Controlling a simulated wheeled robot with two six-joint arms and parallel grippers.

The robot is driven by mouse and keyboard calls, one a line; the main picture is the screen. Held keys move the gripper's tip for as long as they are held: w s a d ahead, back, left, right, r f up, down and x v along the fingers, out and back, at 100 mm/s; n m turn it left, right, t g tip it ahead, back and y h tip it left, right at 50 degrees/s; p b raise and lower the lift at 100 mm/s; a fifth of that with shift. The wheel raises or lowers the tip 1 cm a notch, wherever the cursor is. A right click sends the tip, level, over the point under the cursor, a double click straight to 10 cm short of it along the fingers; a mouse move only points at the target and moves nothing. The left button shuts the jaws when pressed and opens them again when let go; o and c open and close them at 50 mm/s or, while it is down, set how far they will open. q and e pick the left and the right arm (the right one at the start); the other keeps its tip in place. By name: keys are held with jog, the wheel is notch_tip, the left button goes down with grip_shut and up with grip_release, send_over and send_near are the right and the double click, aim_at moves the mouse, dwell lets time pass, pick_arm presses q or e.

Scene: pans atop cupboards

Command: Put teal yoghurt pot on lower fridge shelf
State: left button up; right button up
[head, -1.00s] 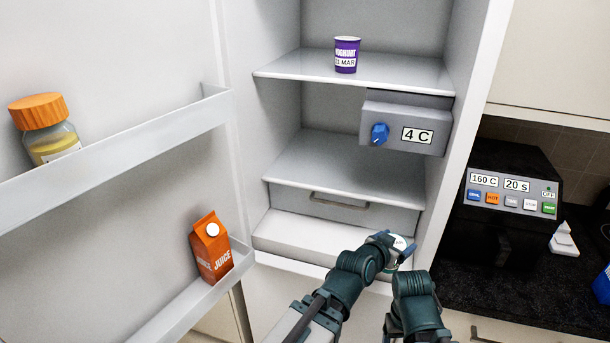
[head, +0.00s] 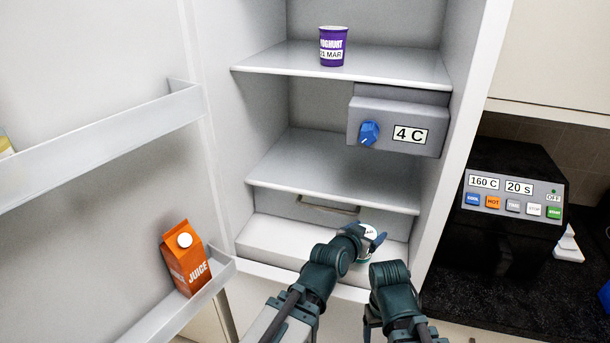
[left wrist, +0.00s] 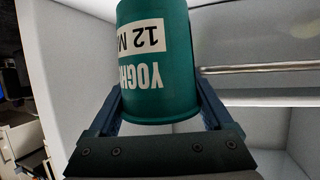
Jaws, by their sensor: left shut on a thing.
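The teal yoghurt pot (left wrist: 155,65) fills the middle of the left wrist view, with white lettering and a label reading "12 M". My left gripper (left wrist: 160,112) is shut on it, one finger on each side. In the head view the left gripper (head: 366,240) holds the pot (head: 366,261) low in the front of the open fridge, mostly hidden behind the gripper; its white lid shows. The lower fridge shelf (head: 335,170) is bare and lies above and behind the gripper. My right arm shows at the bottom of the head view, but its gripper fingers cannot be made out.
A purple yoghurt pot (head: 333,46) stands on the upper shelf (head: 275,58). A grey control box (head: 430,115) with a blue knob hangs under that shelf, at the right. The open door at left holds a juice carton (head: 184,258). A drawer handle (head: 328,205) is below the lower shelf.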

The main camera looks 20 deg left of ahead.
pick_arm(q)
jog(key=shift+w+a+r+p, duration=0.25)
jog(key=shift+a+r+p, duration=0.1)
jog(key=shift+r, duration=0.2)
jog(key=w+a+r+n+t+y+p, duration=0.15)
jog(key=a+r+n+y+p, duration=0.25)
jog(key=a+r+p, duration=1)
jog(key=w+a, duration=0.5)
jog(key=w, duration=0.8)
jog(key=shift+w, duration=0.25)
jog(key=shift+a+g, duration=0.15)
jog(key=shift+g, duration=0.1)
jog(key=f+b, duration=0.2)
jog(key=w+f+b, duration=0.1)
jog(key=b, duration=0.1)
jog(key=shift+a+f, duration=0.25)
jog(key=shift+f, duration=0.15)
jog(key=shift+r, duration=0.1)
